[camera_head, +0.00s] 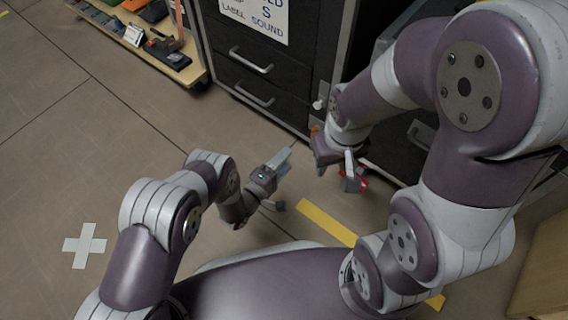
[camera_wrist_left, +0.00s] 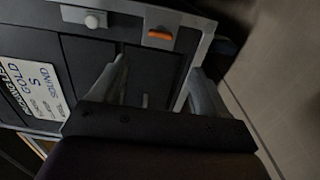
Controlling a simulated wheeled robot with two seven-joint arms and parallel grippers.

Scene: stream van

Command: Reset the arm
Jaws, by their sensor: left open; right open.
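My left gripper (camera_head: 284,164) is in the middle of the head view, above the floor in front of the dark cabinet. It is open and nothing shows between its fingers. In the left wrist view its two fingers (camera_wrist_left: 155,88) stand apart, with the dark cabinet front behind them. My right gripper (camera_head: 340,172) is just to the right of the left one, close to the cabinet's lower front. It is open, and its fingers point downward in part behind its own wrist. A small red part shows beside it. I cannot tell whether it touches the cabinet.
The dark drawer cabinet (camera_head: 283,75) stands at the back, with a white lettered sign (camera_head: 258,18). A low wooden cart (camera_head: 185,72) with several items is at upper left.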

